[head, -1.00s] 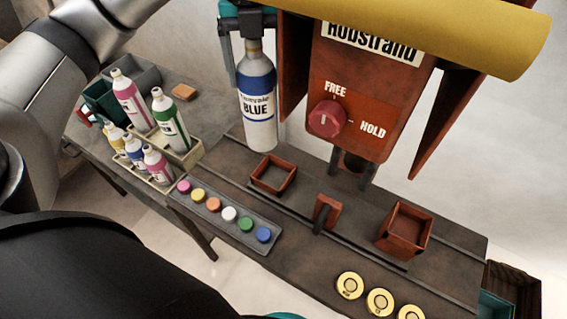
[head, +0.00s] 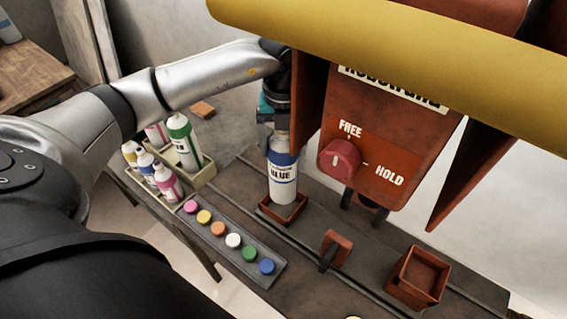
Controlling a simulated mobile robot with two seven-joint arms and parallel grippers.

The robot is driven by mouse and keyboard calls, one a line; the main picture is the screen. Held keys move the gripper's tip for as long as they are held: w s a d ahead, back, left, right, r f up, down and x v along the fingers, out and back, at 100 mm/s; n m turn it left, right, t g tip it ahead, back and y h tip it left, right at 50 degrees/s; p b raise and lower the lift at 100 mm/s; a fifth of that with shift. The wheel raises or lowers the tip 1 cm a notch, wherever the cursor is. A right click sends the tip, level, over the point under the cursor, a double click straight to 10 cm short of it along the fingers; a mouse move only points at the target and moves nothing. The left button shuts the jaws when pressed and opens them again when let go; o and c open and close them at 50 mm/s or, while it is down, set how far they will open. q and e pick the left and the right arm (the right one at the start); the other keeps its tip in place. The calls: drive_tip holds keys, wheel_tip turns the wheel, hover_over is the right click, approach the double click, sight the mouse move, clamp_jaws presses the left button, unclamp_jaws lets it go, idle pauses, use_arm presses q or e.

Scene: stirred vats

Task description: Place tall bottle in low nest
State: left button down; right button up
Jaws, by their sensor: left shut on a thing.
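The tall bottle (head: 283,184), white with a blue band and the word BLUE, stands upright with its base inside the low nest (head: 267,211), a shallow rust-red square tray. I cannot tell whether its base touches the nest floor. My left gripper (head: 281,128) is shut on the bottle's neck from above; its fingers are partly hidden beside the red machine. A taller rust-red nest (head: 418,277) stands to the right, empty. My right gripper is not in view.
The red machine with a FREE/HOLD knob (head: 340,159) hangs close right of the bottle, under a yellow beam (head: 400,55). A rust-red stop (head: 337,248) stands between the nests. A strip of coloured caps (head: 233,241) and a crate of bottles (head: 204,176) lie left.

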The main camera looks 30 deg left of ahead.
use_arm(q)
drive_tip(key=shift+f, duration=2.95)
drive_tip(key=shift+f, duration=0.15)
unclamp_jaws()
wheel_tip(320, 180, up, 12)
drive_tip(key=shift+r, duration=0.15)
